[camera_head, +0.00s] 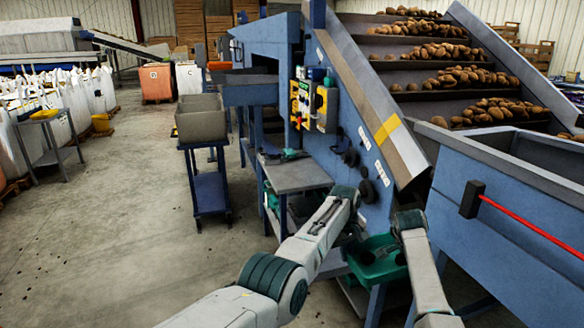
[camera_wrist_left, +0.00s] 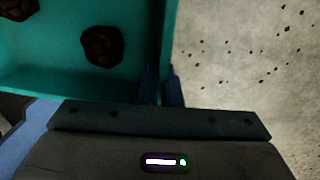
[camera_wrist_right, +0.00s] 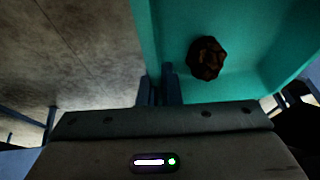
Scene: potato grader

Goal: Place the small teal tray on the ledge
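The small teal tray (camera_head: 372,272) is low in front of the blue machine in the head view, between my two wrists. My right gripper (camera_wrist_right: 158,86) is closed on another wall of the tray. In the head view my arms hide part of the tray and the fingertips. I cannot tell for sure which surface is the ledge.
A grey-topped stand (camera_head: 297,178) with small items stands against the machine, left of the tray. A blue trolley (camera_head: 209,192) with grey crates is farther left. A blue hopper (camera_head: 500,220) closes off the right. Floor at the left is open.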

